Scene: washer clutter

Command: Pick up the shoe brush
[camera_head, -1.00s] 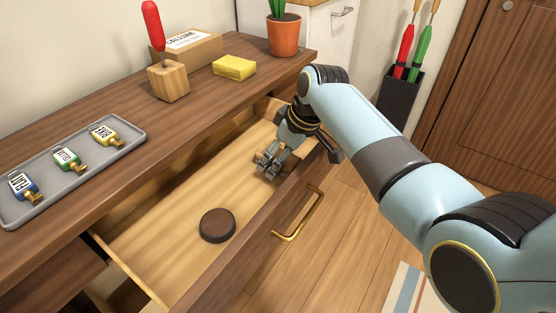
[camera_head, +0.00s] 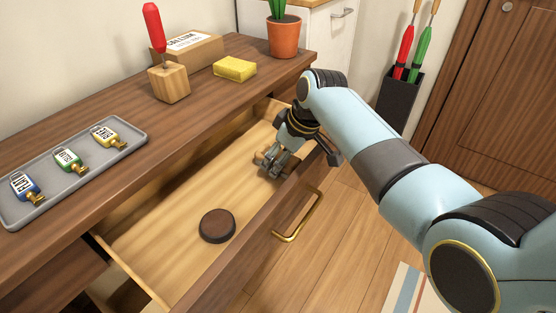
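A round, flat dark brown piece (camera_head: 217,225) with a darker side lies on the floor of the open drawer (camera_head: 165,215), toward its front. My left gripper is not in view.
The drawer front with its brass handle (camera_head: 299,218) stands out from the dresser.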

